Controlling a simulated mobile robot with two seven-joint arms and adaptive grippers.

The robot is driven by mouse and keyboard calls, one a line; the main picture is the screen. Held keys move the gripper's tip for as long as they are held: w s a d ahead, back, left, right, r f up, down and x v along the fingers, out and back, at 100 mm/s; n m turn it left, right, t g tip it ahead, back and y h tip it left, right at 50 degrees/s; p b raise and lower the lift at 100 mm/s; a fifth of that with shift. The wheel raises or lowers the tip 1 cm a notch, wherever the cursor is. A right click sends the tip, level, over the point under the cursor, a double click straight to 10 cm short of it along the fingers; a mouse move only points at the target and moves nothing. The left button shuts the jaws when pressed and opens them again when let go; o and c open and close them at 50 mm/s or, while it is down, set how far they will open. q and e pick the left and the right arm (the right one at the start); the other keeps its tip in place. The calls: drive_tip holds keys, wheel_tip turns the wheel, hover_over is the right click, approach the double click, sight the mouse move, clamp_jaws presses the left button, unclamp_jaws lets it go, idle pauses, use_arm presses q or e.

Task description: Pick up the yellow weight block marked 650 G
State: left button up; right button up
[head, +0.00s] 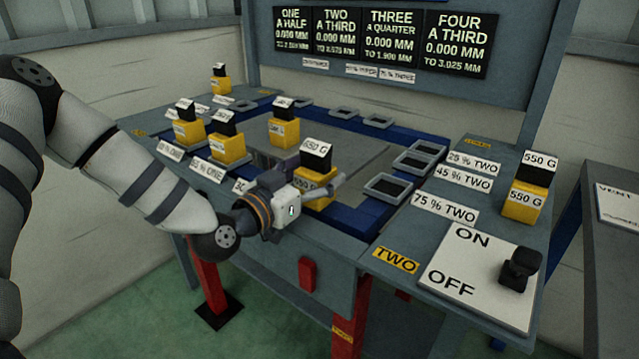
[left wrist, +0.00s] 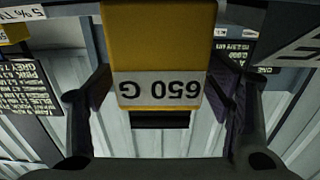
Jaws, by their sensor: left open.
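The yellow weight block marked 650 G (head: 320,203) stands upright near the front edge of the blue-framed panel, with a black upper part that also carries a 650 G label. My left gripper (head: 318,184) is at this block, with its fingers around it and partly hiding its yellow body. In the left wrist view the block's yellow face (left wrist: 158,45) and its upside-down 650 G label lie between the fingers of the open gripper (left wrist: 160,92). A gap shows on both sides of the block. My right gripper is not in view.
Other yellow blocks stand on the left side (head: 227,148), at the back (head: 284,131) and on the right, marked 550 G (head: 523,202). Empty square frames (head: 388,187) line the right side. An ON/OFF plate with a black switch (head: 519,268) is at front right. A display board (head: 390,45) stands behind.

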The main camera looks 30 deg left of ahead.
use_arm(q)
drive_tip(key=shift+w, duration=0.3)
drive_tip(key=shift+s+r, duration=0.1)
drive_tip(key=shift+r, duration=0.05)
drive_tip(key=shift+c, duration=0.3)
clamp_jaws()
drive_tip(key=shift+r, duration=0.1)
